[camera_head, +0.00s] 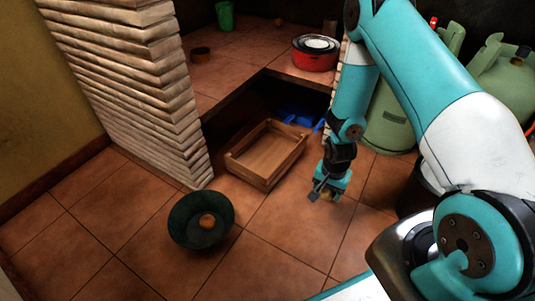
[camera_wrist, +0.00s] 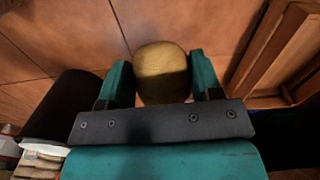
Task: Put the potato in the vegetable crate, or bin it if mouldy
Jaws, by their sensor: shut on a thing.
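My gripper (camera_wrist: 161,84) is shut on a potato (camera_wrist: 161,66), which sits between the two teal fingers in the wrist view. The potato is yellow-brown and rounded, and I see no clear mould on its visible side. In the head view my gripper (camera_head: 327,191) hangs above the tiled floor, right of the wooden crate (camera_head: 240,170), and the potato is mostly hidden there. The crate is open-topped and looks empty inside. Its edge also shows at the right of the wrist view (camera_wrist: 262,50).
A dark green bowl (camera_head: 184,232) with an orange round item (camera_head: 207,221) stands on the floor at left. A blue object (camera_head: 297,117) lies behind the crate. A red pot (camera_head: 314,58) is on the counter. Green gas cylinders (camera_head: 390,115) stand at right.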

